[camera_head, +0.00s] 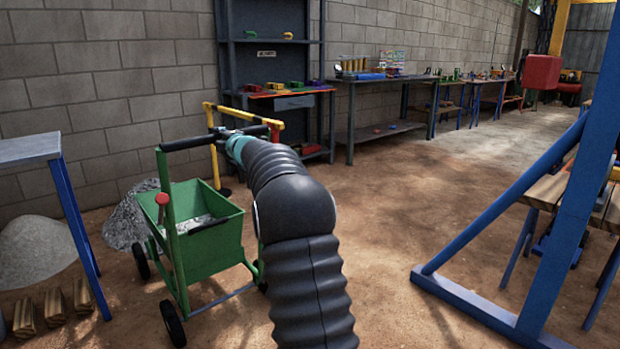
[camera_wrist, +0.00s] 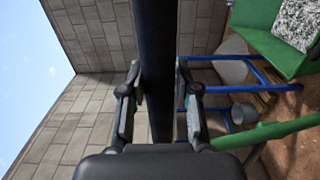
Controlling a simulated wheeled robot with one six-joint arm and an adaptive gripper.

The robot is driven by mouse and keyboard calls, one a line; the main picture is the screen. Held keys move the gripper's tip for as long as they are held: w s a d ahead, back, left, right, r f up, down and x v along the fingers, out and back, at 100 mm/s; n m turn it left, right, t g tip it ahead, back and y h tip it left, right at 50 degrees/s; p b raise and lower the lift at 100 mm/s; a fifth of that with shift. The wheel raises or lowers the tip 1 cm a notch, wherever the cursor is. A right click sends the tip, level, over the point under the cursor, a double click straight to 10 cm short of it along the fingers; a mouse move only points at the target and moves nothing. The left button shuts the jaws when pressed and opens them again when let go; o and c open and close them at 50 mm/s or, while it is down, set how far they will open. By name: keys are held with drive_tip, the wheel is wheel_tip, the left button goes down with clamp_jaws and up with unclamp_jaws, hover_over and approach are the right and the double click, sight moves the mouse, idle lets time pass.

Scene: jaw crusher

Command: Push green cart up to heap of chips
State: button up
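The green cart (camera_head: 212,250) stands on dark wheels, with some pale grey broken material in its bin. The bin also shows at the upper right of the wrist view (camera_wrist: 270,43). A black handle bar (camera_head: 187,143) tops its frame. My gripper (camera_head: 236,143) is at the right part of this bar. In the wrist view its fingers lie on both sides of the bar (camera_wrist: 157,70) and appear closed on it. The coarse grey heap of chips (camera_head: 128,218) lies against the wall, just beyond the cart's left side. The cart partly hides it.
A smoother sand-coloured heap (camera_head: 35,252) and a blue-legged table (camera_head: 30,148) stand left, with wooden blocks (camera_head: 53,307) below. A yellow rail (camera_head: 212,150) stands behind the cart. A blue frame (camera_head: 480,310) is at right. The middle ground is clear.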

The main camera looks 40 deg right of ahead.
drive_tip(key=o, duration=0.4)
drive_tip(key=shift+w+a+f, duration=0.1)
drive_tip(key=shift+f, duration=0.2)
drive_tip(key=shift+a+r, duration=0.2)
drive_tip(key=shift+r, duration=0.05)
drive_tip(key=s+b, duration=0.4)
drive_tip(key=s, duration=0.8)
drive_tip(key=shift+d, duration=0.25)
drive_tip(key=shift+r, duration=0.1)
